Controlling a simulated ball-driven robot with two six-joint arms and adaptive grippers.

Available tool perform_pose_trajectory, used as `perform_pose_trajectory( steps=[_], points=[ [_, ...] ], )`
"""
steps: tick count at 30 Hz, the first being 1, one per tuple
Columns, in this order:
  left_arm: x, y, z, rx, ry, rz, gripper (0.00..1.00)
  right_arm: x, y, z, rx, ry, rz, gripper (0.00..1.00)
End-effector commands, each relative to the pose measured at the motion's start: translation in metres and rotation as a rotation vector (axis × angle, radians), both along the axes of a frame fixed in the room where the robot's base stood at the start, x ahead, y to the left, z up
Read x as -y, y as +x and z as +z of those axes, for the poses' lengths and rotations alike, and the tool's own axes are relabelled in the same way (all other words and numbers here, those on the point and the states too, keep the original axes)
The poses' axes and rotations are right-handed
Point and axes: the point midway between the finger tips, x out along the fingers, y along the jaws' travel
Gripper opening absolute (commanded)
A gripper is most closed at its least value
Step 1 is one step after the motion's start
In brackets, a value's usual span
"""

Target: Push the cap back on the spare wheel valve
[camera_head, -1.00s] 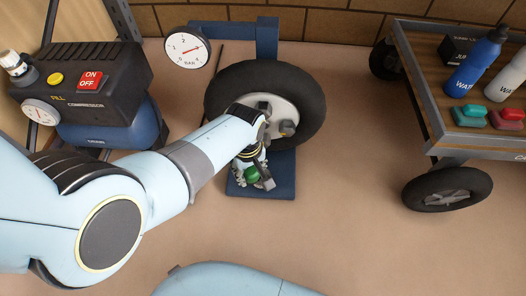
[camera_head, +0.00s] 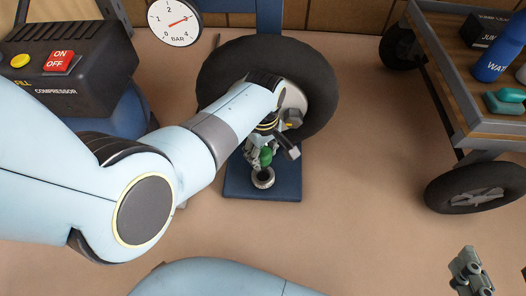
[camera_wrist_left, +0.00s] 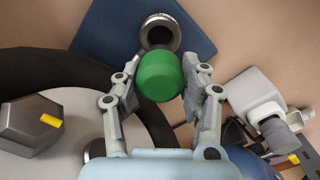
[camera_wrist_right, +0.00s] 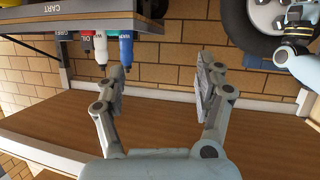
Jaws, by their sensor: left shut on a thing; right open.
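My left gripper (camera_head: 262,160) is shut on a green cap (camera_wrist_left: 158,75), which also shows small in the head view (camera_head: 266,156). Below it in the head view, a short silver round fitting with a dark opening (camera_head: 263,183) stands on the blue base plate (camera_head: 285,188); it shows just past the cap in the left wrist view (camera_wrist_left: 172,24). I cannot tell whether cap and fitting touch, or whether the fitting is the valve. The spare wheel (camera_head: 225,72) stands upright behind, its hub partly hidden by my left arm. My right gripper (camera_wrist_right: 162,85) is open and empty.
The compressor (camera_head: 75,75) stands at left, with a pressure gauge (camera_head: 174,22) to its right. A cart (camera_head: 445,90) with bottles stands at right. A hex nut with a yellow mark (camera_wrist_left: 32,125) is on the wheel. The floor in front is clear.

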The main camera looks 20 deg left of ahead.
Motion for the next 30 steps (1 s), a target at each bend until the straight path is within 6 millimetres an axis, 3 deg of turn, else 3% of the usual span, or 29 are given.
perform_pose_trajectory(
  steps=[30],
  points=[
    [0.0, 0.0, -0.018, -0.001, -0.001, 0.0, 0.11, -0.01, 0.059, 0.091, 0.405, 0.0, 0.044, 0.71]
  ],
)
